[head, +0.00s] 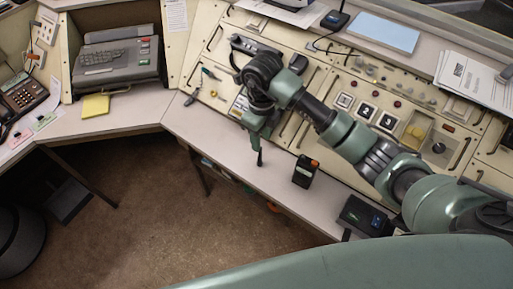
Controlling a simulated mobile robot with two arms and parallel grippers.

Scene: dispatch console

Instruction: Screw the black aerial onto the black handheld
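The black handheld (306,172) stands on the pale front ledge of the console, with an orange spot on its top. My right arm reaches in from the right across the console. My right gripper (259,150) points down over the ledge, left of the handheld and apart from it. Its fingers are small and dark here, so I cannot tell whether they are open or shut, or whether they hold anything. I cannot make out the black aerial for sure. My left gripper is not in view.
A black box with small lights (362,215) sits on the ledge to the right. Small hand tools (210,74) lie on the panel at upper left. Papers (470,82) and a pale blue pad (384,33) lie at the back right. The ledge left of my gripper is clear.

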